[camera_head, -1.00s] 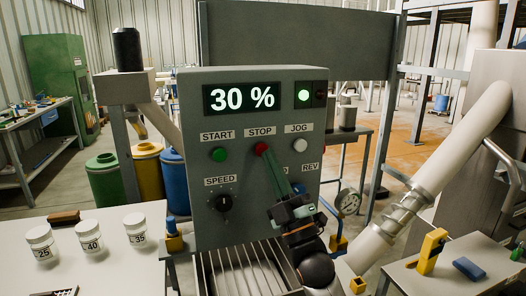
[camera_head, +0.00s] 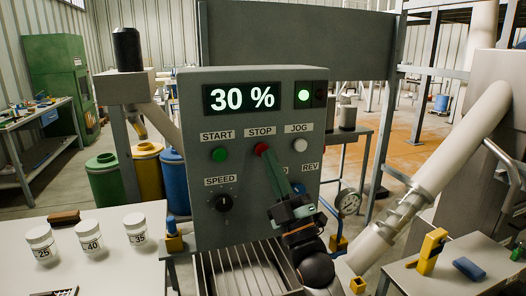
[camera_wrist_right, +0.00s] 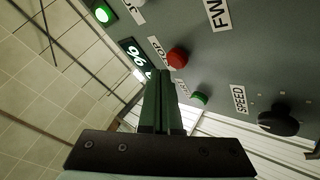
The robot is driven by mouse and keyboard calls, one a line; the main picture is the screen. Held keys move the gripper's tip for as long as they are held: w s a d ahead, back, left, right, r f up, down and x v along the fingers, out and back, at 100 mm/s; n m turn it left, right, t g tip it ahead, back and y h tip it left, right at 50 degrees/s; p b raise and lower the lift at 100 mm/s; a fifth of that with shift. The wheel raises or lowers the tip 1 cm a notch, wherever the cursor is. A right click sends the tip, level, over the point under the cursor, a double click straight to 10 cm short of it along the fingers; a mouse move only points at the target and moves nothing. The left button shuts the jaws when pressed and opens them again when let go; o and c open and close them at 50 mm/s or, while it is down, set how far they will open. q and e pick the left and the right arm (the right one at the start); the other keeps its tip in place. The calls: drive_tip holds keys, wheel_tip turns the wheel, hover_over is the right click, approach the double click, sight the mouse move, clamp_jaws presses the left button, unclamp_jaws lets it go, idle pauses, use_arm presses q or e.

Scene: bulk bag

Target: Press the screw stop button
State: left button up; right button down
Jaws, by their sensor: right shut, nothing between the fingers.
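The red STOP button (camera_head: 261,147) sits in the upper row of the grey control panel (camera_head: 180,110), under the STOP label. It also shows in the right wrist view (camera_wrist_right: 177,57), just beyond and to the right of the fingertips. My right gripper (camera_head: 266,153) is shut and empty, its green fingers pointing up at the panel. In the head view the fingertips overlap the lower edge of the button. In the right wrist view the fingertips (camera_wrist_right: 160,72) look slightly apart from the button; I cannot tell if they touch. My left gripper is not in view.
A green START button (camera_head: 219,154) is left of STOP and a white JOG button (camera_head: 299,145) is right. The SPEED knob (camera_head: 224,202) is below. The display (camera_head: 242,97) reads 30 % and a green lamp (camera_head: 304,95) is lit. White jars (camera_head: 89,236) stand at left.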

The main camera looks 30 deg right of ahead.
drive_tip(key=shift+w+d, duration=0.1)
drive_tip(key=shift+w, duration=0.35)
drive_tip(key=shift+w+d, duration=0.1)
drive_tip(key=shift+w, duration=0.4)
idle(0.7)
drive_tip(key=shift+s, duration=0.15)
drive_tip(key=shift+s+a, duration=0.2)
drive_tip(key=shift+s, duration=0.6)
drive_tip(key=s, duration=0.2)
drive_tip(key=s+a+p, duration=0.1)
drive_tip(key=s, duration=0.1)
drive_tip(key=shift+s+a, duration=0.1)
drive_tip(key=shift+s, duration=0.3)
idle(0.7)
